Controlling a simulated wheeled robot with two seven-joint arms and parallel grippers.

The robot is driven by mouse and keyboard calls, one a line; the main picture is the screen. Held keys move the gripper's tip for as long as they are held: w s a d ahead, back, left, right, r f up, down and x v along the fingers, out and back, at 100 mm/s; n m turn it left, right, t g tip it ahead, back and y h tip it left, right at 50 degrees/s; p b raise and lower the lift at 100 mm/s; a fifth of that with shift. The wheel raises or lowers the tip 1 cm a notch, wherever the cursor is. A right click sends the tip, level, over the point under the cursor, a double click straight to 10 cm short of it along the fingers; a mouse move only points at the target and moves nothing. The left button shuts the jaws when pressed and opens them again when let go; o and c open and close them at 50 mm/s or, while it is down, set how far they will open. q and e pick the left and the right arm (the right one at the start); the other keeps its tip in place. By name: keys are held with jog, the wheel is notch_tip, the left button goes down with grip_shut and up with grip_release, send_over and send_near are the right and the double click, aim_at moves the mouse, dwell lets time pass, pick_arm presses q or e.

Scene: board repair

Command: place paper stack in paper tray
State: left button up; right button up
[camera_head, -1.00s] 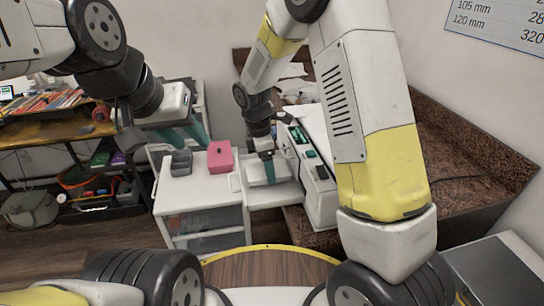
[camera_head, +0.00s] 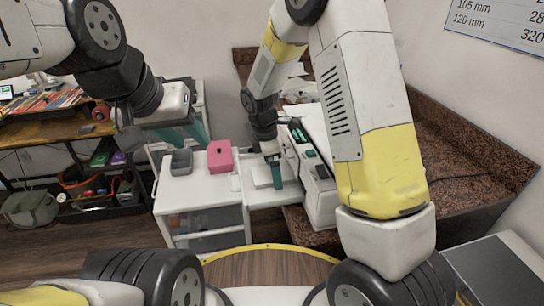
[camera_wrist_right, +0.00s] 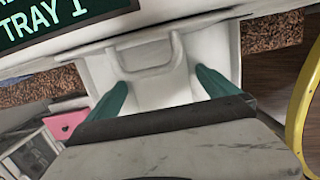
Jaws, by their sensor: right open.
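The paper tray (camera_head: 287,194) is the white pulled-out tray in front of the white machine. In the right wrist view, a white tray handle (camera_wrist_right: 145,58) shows below a dark "TRAY 1" label.
A white drawer cart (camera_head: 200,202) stands left of the tray, with a pink box (camera_head: 219,157) and a grey holder (camera_head: 181,162) on top. The white machine (camera_head: 318,185) is close right of my right gripper. A brown speckled counter (camera_head: 465,160) lies further right.

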aim_at(268, 174)
notch_tip(268, 174, up, 12)
jog(key=a, duration=0.2)
jog(key=s+d+r+m+t+y, duration=0.2)
jog(key=s+d+r+m+y, duration=0.1)
jog(key=s+d+r+m, duration=0.6)
jog(key=s+d+r+m+t, duration=0.2)
jog(key=s+m, duration=0.3)
jog(key=s+d+r+m+t+y, duration=0.1)
jog(key=s+d+r+m, duration=0.1)
jog(key=s+m, duration=0.3)
jog(key=shift+s+d+m+t, duration=0.35)
jog(key=shift+s+d, duration=0.2)
jog(key=shift+s, duration=0.25)
jog(key=shift+r, duration=0.1)
